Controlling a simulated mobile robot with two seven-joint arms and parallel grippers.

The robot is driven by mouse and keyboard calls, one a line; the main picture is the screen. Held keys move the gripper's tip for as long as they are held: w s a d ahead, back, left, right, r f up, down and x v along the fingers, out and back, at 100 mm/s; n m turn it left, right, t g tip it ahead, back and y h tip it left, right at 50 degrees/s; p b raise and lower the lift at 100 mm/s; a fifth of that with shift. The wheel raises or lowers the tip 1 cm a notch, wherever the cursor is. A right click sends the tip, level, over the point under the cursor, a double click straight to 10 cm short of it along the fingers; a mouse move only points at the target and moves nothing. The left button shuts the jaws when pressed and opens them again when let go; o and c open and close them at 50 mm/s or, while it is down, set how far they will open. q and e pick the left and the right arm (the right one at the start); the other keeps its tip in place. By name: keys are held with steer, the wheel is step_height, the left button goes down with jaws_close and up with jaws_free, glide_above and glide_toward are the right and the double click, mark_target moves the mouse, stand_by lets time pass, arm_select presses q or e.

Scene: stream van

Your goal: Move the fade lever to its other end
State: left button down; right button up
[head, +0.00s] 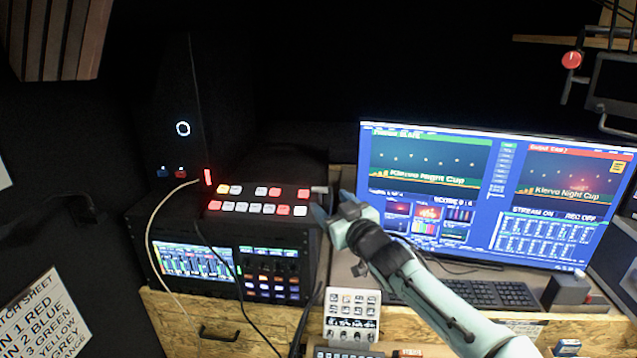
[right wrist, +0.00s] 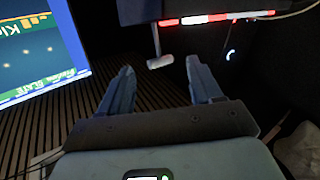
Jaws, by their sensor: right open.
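The fade lever (head: 319,189) is a small pale handle at the right end of the video switcher (head: 258,200), a black panel with rows of lit white and red buttons. My right gripper (head: 332,205) is beside the panel's right end, close to the lever. In the right wrist view the lever's pale handle (right wrist: 160,62) hangs on a thin dark stem, in line with the gap between the open fingers (right wrist: 159,72). The fingers look apart from it; the exact depth is hard to tell. My left gripper is not in view.
A large monitor (head: 490,190) stands right of the switcher, with a keyboard (head: 490,293) before it. A rack unit with screens (head: 192,260) sits below the switcher. A white keypad (head: 352,314) is in front. A pale cable (head: 153,225) loops at the left.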

mark_target(316, 191)
steer(key=p+x, duration=0.1)
steer(key=x, duration=0.2)
steer(key=p+x, duration=0.1)
steer(key=x, duration=0.3)
steer(key=shift+d+r+p, duration=0.1)
steer(key=shift+r+p, duration=0.1)
steer(key=shift+p, duration=0.2)
steer(key=shift+p+x, duration=0.3)
steer(key=shift+x, duration=0.5)
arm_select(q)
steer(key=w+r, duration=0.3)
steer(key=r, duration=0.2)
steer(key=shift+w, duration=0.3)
arm_select(e)
steer(key=shift+f, duration=0.2)
steer(key=shift+s, duration=0.1)
